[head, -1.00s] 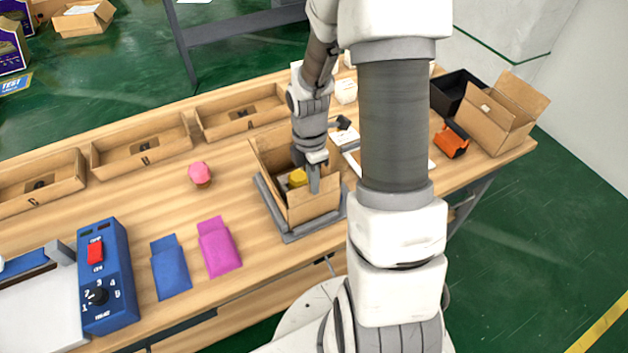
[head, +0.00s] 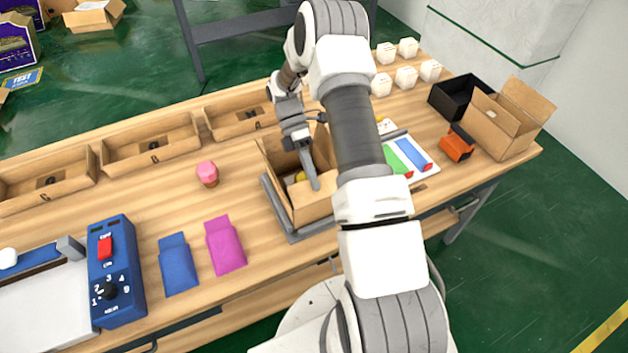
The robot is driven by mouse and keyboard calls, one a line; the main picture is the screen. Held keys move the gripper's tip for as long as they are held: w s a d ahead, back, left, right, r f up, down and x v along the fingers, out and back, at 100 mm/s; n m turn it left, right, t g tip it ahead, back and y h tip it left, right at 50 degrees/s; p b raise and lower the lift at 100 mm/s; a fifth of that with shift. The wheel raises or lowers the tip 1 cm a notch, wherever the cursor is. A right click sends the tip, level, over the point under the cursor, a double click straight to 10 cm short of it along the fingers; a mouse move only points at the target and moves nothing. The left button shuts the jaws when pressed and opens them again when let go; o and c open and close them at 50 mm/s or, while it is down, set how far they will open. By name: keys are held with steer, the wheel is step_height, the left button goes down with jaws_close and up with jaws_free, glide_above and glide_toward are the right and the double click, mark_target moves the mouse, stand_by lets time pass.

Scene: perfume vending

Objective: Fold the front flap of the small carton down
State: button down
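The small carton (head: 314,209) stands open on a grey fixture (head: 276,206) near the table's front edge. Its left and back panels stand up, and a yellow item (head: 300,176) shows inside. My gripper (head: 314,183) reaches down over the opening from the back left, with its fingertips close to the carton's front panel. I cannot tell whether they touch it, nor whether the fingers are apart. No held object shows. The front flap's exact angle is unclear, and my arm hides the carton's right side.
A pink-topped item (head: 207,173), a blue pouch (head: 178,266) and a magenta pouch (head: 225,246) lie to the left. A blue control box (head: 112,270) is farther left. A black box (head: 458,96), an orange tool (head: 457,143) and an open carton (head: 508,118) stand at the right.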

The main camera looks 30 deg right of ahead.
steer(key=shift+w+f+g+b, duration=0.2)
steer(key=shift+g+b, duration=0.1)
steer(key=shift+g, duration=0.2)
steer(key=c, duration=1.5)
jaws_free()
steer(key=shift+c, duration=0.2)
steer(key=o, duration=0.5)
steer(key=p+v, duration=0.3)
steer(key=v, duration=0.9)
steer(key=shift+s, duration=0.1)
